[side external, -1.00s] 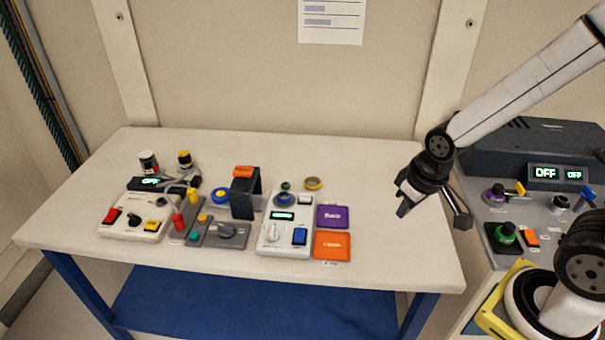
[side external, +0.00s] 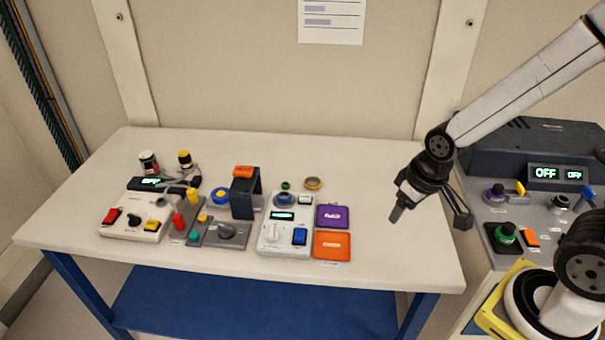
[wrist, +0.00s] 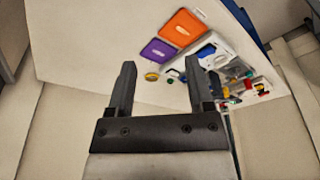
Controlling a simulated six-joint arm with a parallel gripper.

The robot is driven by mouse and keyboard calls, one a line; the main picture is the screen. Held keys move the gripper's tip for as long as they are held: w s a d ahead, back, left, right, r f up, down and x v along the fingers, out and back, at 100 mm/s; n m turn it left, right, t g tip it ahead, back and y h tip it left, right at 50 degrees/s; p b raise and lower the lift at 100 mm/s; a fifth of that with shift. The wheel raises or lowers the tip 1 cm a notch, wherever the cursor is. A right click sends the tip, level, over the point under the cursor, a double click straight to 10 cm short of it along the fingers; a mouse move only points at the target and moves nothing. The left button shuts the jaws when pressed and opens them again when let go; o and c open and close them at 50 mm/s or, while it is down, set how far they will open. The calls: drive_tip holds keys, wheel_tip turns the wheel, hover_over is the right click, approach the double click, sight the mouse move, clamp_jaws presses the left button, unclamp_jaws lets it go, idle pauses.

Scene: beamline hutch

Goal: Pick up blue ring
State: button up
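A blue ring-shaped piece with a yellow centre (side external: 221,195) lies on the white table, left of a dark bracket. Another small blue round part (side external: 284,199) sits at the top of the white control box; I cannot tell whether it is a loose ring. A yellow ring (side external: 313,183) lies behind the box's right corner and shows in the wrist view (wrist: 152,76). My gripper (side external: 397,215) hangs above the table's right part, well right of these things and touching nothing. In the wrist view my gripper (wrist: 160,61) has its fingers wide apart with nothing held.
A purple tray (side external: 333,216) and an orange tray (side external: 332,245) lie right of the white control box (side external: 270,240). A dark bracket (side external: 243,198) with an orange top stands upright. A grey panel (side external: 530,215) is at the right. The table's right part is clear.

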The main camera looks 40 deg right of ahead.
drive_tip(key=o, duration=0.3)
drive_tip(key=n+t+y, duration=0.1)
drive_tip(key=n+y, duration=0.1)
drive_tip(key=n, duration=0.4)
approach(284, 197)
drive_tip(key=shift+w+d+f, duration=0.2)
drive_tip(key=shift+f, duration=0.25)
drive_tip(key=shift+f, duration=0.1)
drive_tip(key=shift+x, duration=1.1)
